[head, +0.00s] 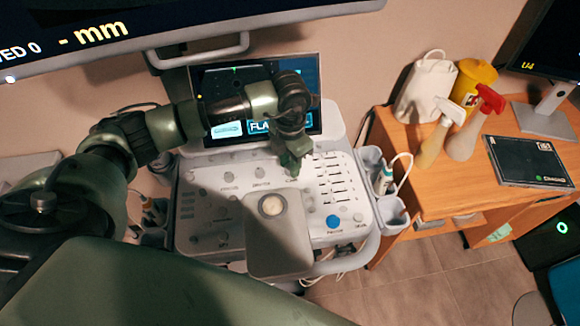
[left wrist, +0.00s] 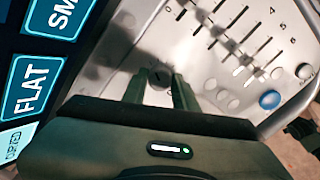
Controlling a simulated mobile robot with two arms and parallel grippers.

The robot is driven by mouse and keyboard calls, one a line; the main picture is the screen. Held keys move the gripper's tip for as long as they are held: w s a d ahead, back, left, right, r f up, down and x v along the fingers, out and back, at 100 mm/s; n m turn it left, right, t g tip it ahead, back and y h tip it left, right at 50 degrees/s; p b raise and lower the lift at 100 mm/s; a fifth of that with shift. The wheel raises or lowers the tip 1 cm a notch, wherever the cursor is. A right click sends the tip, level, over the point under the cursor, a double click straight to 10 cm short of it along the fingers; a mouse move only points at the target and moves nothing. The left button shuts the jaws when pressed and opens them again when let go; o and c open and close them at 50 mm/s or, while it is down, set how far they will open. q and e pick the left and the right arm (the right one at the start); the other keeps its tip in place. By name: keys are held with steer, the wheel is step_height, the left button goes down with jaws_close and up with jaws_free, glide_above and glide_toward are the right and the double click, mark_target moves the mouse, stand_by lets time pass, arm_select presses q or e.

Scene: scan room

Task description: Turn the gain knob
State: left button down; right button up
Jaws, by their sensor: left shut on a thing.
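The console panel (head: 205,208) stands in front of me with several small knobs and a column of sliders. My left gripper (head: 292,168) reaches down onto the panel's upper part, left of the sliders. In the left wrist view its two fingers (left wrist: 160,88) are shut on a small grey knob (left wrist: 159,77), one finger on each side. I take it as the gain knob, but its label is too small to read. In the head view the gripper hides the knob. My right gripper is not in view.
A screen (head: 305,70) stands behind the panel, close to my left arm. A blue knob (head: 333,221) sits at the panel's lower right. A wooden desk (head: 440,195) at right holds spray bottles (head: 462,140), a yellow container (head: 473,78) and a dark flat box (head: 530,162).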

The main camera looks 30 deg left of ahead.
arm_select(q)
steer(key=shift+m+b, duration=1.6)
steer(key=shift+m, duration=0.1)
steer(key=shift+r, duration=0.1)
steer(key=shift+w, duration=0.1)
steer(key=c, duration=1.1)
jaws_free()
steer(key=shift+r, duration=0.1)
step_height(320, 180, up, 8)
steer(key=shift+f+b, duration=0.2)
steer(key=shift+b, duration=0.55)
